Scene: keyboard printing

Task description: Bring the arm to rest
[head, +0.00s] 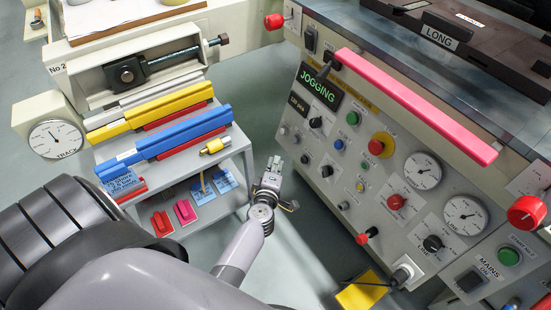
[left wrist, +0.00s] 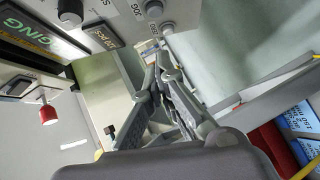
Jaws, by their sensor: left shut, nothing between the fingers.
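My left gripper (head: 274,168) hangs in the gap between the grey shelf cart and the control panel in the head view. Its fingers also show in the left wrist view (left wrist: 160,70), close together with nothing between them. My left arm (head: 238,250) comes in from the bottom left. The gripper touches neither the cart nor the panel as far as I can see. My right gripper is in neither view.
The control panel (head: 330,160) stands at the right, with knobs, gauges, and a pink bar (head: 415,105). The cart (head: 240,140) at left carries blue (head: 180,135) and yellow (head: 165,104) bars. Grey floor (head: 262,100) shows between them.

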